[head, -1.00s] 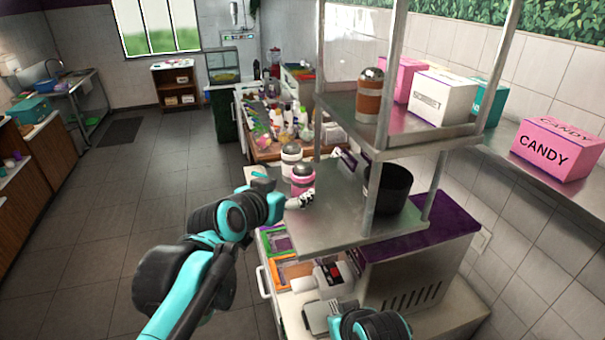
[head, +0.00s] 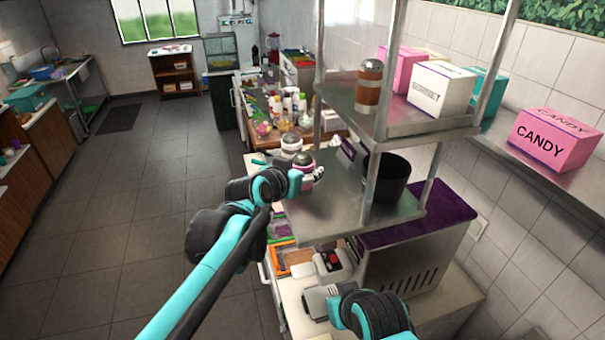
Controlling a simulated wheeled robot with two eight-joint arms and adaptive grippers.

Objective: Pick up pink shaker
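The pink shaker (head: 306,162), with a grey domed top, stands at the left end of the lower metal shelf in the head view. My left gripper (head: 314,174) is right in front of it and hides its lower part. Its light fingers point right, toward the shelf. I cannot tell whether they touch the shaker or how far they are open. My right arm comes in at the bottom. Its gripper (head: 333,291) shows only in small part, low beside a grey object, and its state is unclear.
A white shaker (head: 290,147) stands just behind the pink one. A black pot (head: 387,180) is on the lower shelf's right. The upper shelf (head: 425,122) holds a brown shaker (head: 369,87) and boxes. Metal posts (head: 375,185) flank the space. The floor at left is clear.

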